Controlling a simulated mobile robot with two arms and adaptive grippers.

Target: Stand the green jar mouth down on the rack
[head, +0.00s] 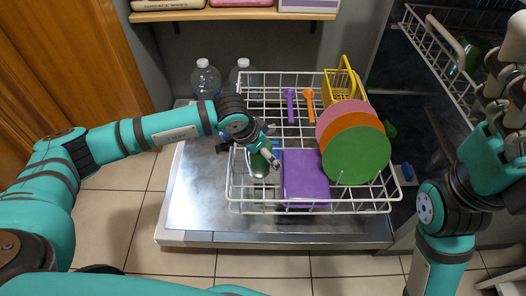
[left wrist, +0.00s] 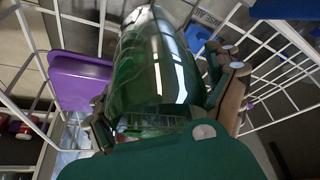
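The green jar (head: 262,163) is see-through dark glass or plastic. It is at the left part of the white wire rack (head: 232,190), left of a purple box-shaped item (head: 305,178). My left gripper (head: 272,150) is at the jar. In the left wrist view the jar (left wrist: 155,65) fills the space between the fingers, which lie against both its sides. I cannot tell which end is the mouth, nor whether the jar touches the wires. My right gripper (head: 508,95) is raised at the right edge, partly cut off, away from the rack.
Pink, orange and green plates (head: 357,155) stand at the rack's right. A yellow basket (head: 341,86), a purple spoon (head: 290,105) and an orange spoon (head: 309,105) are behind. Two clear bottles (head: 205,78) stand behind left. The metal door (head: 190,205) is bare at left and front.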

